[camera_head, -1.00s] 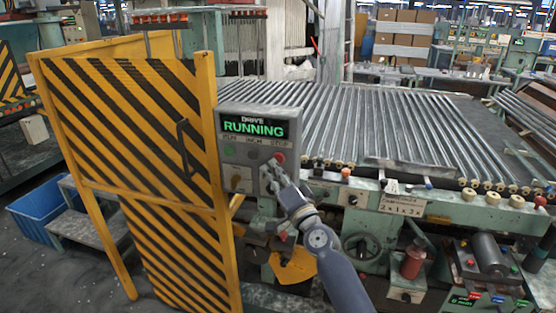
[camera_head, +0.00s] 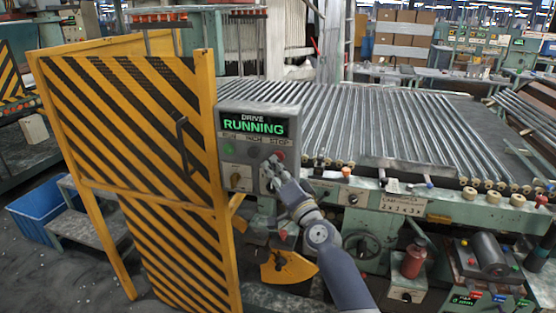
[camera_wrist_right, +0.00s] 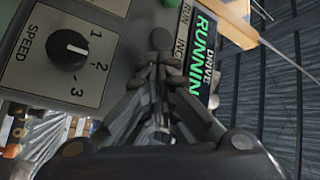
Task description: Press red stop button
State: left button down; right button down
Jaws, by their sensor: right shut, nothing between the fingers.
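The grey control box (camera_head: 230,163) stands beside the yellow and black striped gate, and its green display (camera_head: 253,125) reads DRIVE RUNNING. The red stop button (camera_head: 280,156) is at the right of the button row, under the word STOP. My right gripper (camera_head: 273,172) is shut and empty, just below the red button in the head view. I cannot tell whether it touches the box. In the right wrist view the closed fingers (camera_wrist_right: 160,95) point at the panel near a dark round button (camera_wrist_right: 160,39); the red button does not show there. My left gripper is not in view.
The striped gate (camera_head: 130,130) stands close to the box on the left. A speed knob (camera_wrist_right: 68,50) sits on the panel. A blue bin (camera_head: 35,218) lies on the floor.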

jog(key=shift+w+d+b, duration=0.2)
jog(key=shift+w+b, duration=0.3)
jog(key=shift+b, duration=0.05)
dwell(0.7)
jog(key=shift+s+r, duration=0.1)
jog(key=shift+s, duration=0.05)
jog(key=shift+s+a+p, duration=0.25)
jog(key=shift+s+p, duration=0.5)
jog(key=s+p, duration=0.1)
jog(key=s+a+p, duration=0.1)
jog(key=s, duration=0.1)
jog(key=s+p, duration=0.1)
jog(key=shift+s+a, duration=0.3)
jog(key=shift+s, duration=0.05)
